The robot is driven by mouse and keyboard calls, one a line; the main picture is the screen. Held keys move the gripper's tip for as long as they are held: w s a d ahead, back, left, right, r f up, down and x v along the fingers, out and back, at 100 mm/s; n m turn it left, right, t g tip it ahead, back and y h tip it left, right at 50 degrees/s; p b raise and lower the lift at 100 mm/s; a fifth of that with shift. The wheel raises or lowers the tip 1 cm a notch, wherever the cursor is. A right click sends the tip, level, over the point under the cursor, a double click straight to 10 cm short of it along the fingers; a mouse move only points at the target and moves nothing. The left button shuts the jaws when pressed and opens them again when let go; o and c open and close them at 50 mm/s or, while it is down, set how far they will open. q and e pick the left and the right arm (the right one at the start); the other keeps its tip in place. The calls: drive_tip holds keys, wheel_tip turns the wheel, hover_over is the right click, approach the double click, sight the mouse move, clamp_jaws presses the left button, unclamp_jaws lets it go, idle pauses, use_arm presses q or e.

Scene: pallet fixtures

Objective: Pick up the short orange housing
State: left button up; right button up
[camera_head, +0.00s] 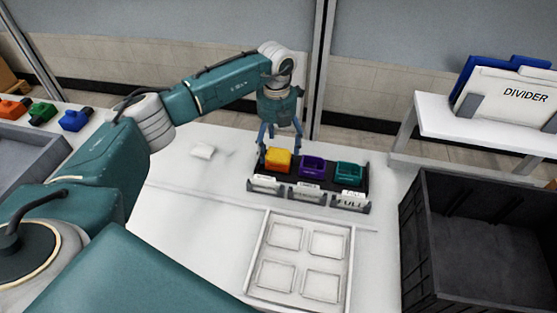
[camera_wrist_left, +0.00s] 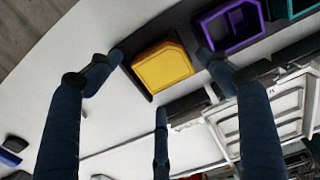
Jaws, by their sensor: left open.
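A yellow-orange housing (camera_head: 278,160) sits in the left place of a black holder (camera_head: 322,172) on the white table; it shows as yellow in the left wrist view (camera_wrist_left: 162,66). My left gripper (camera_head: 281,141) is open just above and around this housing. In the left wrist view its fingers (camera_wrist_left: 160,78) spread on either side of the housing, with a third finger below, and nothing is gripped. A redder orange piece (camera_head: 14,108) lies at the far left; I cannot tell its height. My right gripper is out of view.
A purple housing (camera_head: 311,166) and a teal housing (camera_head: 348,173) sit beside it, with label cards in front. A white tray with four recesses (camera_head: 347,270) is nearer. A black crate (camera_head: 412,235) stands right. Green (camera_head: 42,113) and blue (camera_head: 75,120) pieces lie left.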

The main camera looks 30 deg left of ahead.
sight(279, 154)
use_arm(q)
drive_tip(key=f, duration=0.1)
drive_tip(key=f+p, duration=0.1)
drive_tip(key=f, duration=0.2)
drive_tip(key=shift+d+f, duration=0.15)
drive_tip(key=shift+d, duration=0.1)
drive_tip(key=c, duration=1.4)
drive_tip(key=shift+c, duration=0.2)
